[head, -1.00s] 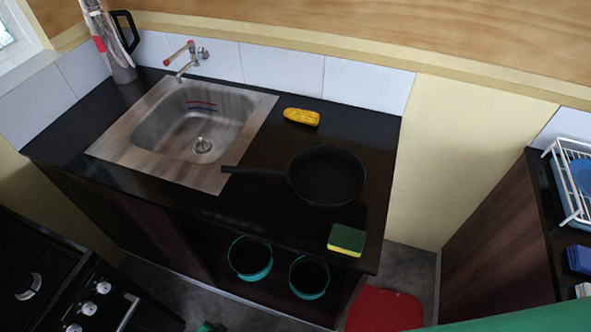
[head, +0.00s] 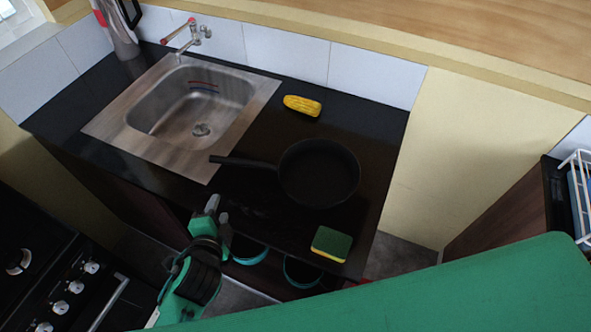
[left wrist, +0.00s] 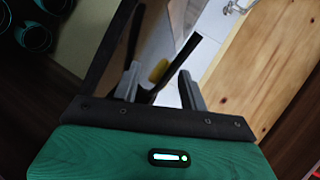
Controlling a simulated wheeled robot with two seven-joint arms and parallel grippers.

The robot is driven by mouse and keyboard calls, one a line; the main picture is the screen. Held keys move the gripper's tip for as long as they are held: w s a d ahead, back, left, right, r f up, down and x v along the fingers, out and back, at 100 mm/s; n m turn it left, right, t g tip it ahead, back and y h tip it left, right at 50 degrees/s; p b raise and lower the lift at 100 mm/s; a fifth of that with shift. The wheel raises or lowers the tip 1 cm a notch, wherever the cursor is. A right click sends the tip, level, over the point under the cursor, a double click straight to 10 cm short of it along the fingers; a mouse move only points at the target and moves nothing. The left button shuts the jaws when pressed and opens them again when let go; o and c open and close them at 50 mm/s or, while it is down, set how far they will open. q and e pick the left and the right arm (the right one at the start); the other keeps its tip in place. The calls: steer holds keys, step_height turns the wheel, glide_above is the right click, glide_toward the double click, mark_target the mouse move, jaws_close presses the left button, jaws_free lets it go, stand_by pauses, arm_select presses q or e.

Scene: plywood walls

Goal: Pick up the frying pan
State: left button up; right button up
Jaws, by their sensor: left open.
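The black frying pan (head: 319,174) lies flat on the dark counter right of the sink, its handle (head: 243,163) pointing left toward the sink's front corner. My left gripper (head: 217,211) is open and empty in front of the counter's front edge, below the handle and apart from it. In the left wrist view the open fingers (left wrist: 158,85) show with a dark bar between and beyond them; I cannot tell for sure which part of the pan it is. My right gripper is not in view.
A corn cob (head: 302,105) lies behind the pan, and a green and yellow sponge (head: 331,244) in front of it. The steel sink (head: 150,150) is to the left. A stove (head: 50,270) stands at lower left. A dish rack (head: 577,190) is at far right.

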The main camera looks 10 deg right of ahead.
mark_target(252, 166)
arm_select(q)
steer(key=d+m+h, duration=0.1)
steer(key=d+r+m+h, duration=0.1)
steer(key=m, duration=0.1)
steer(key=d+m+t, duration=0.1)
steer(key=d+m, duration=0.1)
steer(key=shift+w+d+r+h, duration=0.1)
steer(key=shift+w+r+h, duration=0.15)
steer(key=shift+w+h, duration=0.15)
steer(key=shift+w+d+m, duration=0.15)
steer(key=shift+d+m, duration=0.15)
steer(key=shift+m, duration=0.1)
steer(key=p+x, duration=0.2)
steer(key=x, duration=0.6)
steer(key=shift+d+r, duration=0.1)
steer(key=shift+w+d, duration=0.15)
steer(key=shift+w, duration=0.3)
steer(key=p+x, duration=0.1)
steer(key=x, duration=0.2)
steer(key=shift+w+p, duration=0.15)
steer(key=shift+p, duration=0.25)
steer(key=shift+w+d+f, duration=0.25)
steer(key=shift+w+f, duration=0.05)
steer(key=shift+w, duration=0.2)
steer(key=shift+c, duration=0.2)
